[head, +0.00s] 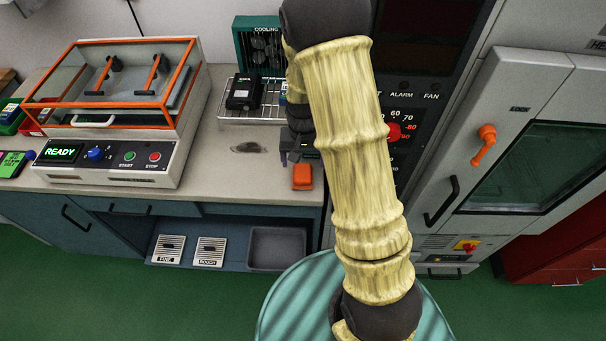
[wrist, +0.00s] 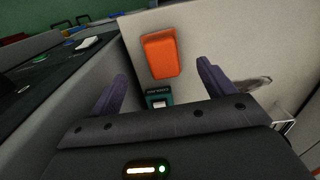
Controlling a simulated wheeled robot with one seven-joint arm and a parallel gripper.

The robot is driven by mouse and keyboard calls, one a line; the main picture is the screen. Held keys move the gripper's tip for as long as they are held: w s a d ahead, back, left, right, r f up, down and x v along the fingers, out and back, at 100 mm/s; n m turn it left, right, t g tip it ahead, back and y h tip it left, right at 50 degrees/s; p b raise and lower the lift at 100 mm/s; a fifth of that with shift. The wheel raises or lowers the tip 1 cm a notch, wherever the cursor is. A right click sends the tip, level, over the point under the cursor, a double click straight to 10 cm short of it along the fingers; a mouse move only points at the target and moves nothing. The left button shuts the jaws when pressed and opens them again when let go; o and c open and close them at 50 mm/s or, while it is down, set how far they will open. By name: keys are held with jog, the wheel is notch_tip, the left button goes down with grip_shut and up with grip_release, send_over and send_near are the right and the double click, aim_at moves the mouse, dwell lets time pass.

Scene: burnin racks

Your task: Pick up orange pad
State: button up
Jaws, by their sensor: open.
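The orange pad (head: 302,176) lies on the pale counter near its front edge, in the head view. It also shows in the wrist view (wrist: 161,54), upper middle, as an orange block lying on the counter, beyond my fingertips. My gripper (head: 290,157) is just behind the pad in the head view, partly hidden by my arm. The pad lies ahead of the gap, apart from both fingers.
A clear-lidded machine (head: 115,115) with an orange frame stands at the left on the counter (head: 220,180). A wire rack (head: 252,113) holds a black device (head: 243,92) behind. A tall dark control panel (head: 395,170) stands close at the right.

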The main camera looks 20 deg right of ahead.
aim_at(303, 174)
jog(key=shift+f, duration=1.45)
jog(key=shift+f, duration=0.1)
jog(key=shift+w+f+p, duration=0.15)
jog(key=shift+f+p, duration=0.4)
jog(key=shift+f, duration=2)
jog(key=c, duration=1.1)
